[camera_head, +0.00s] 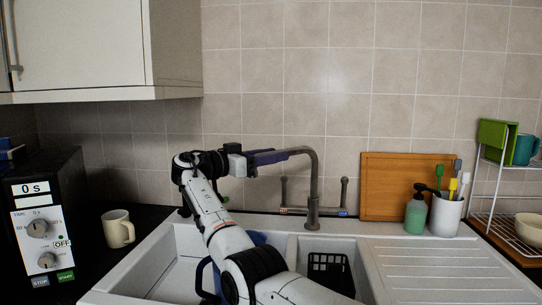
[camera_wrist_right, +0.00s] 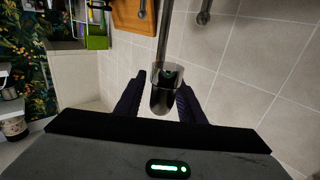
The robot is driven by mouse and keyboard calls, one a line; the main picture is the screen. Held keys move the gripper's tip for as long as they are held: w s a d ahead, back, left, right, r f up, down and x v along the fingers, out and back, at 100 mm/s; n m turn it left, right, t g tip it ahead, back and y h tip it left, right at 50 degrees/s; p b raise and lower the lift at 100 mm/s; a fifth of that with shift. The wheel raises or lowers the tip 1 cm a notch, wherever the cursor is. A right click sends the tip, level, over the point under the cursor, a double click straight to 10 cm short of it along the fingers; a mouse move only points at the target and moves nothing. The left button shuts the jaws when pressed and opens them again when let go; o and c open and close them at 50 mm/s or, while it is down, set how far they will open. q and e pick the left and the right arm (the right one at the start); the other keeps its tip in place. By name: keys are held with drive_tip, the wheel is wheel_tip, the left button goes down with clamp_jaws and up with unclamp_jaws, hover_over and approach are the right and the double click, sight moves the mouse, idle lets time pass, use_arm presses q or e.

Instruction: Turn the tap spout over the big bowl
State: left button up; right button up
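The grey tap (camera_head: 312,185) stands behind the sink, and its curved spout reaches left to my right gripper (camera_head: 268,157). In the wrist view the spout's dark round end (camera_wrist_right: 164,92) lies between the two purple fingers of my right gripper (camera_wrist_right: 162,82). The fingers are apart, with a gap visible on the left of the spout; whether the right finger touches it I cannot tell. A blue thing (camera_head: 207,281) sits in the left basin, mostly hidden behind my right arm; I cannot tell if it is the big bowl. My left gripper is out of view.
The white sink (camera_head: 150,262) has a black basket (camera_head: 328,268) in its small basin and a drainer at right. A soap bottle (camera_head: 416,214), a brush cup (camera_head: 446,214) and a wooden board (camera_head: 392,185) stand behind. A mug (camera_head: 117,230) and microwave (camera_head: 48,225) are left.

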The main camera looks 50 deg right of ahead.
drive_tip(key=shift+r, duration=0.1)
drive_tip(key=b+v, duration=0.1)
drive_tip(key=v, duration=0.9)
drive_tip(key=shift+a, duration=0.2)
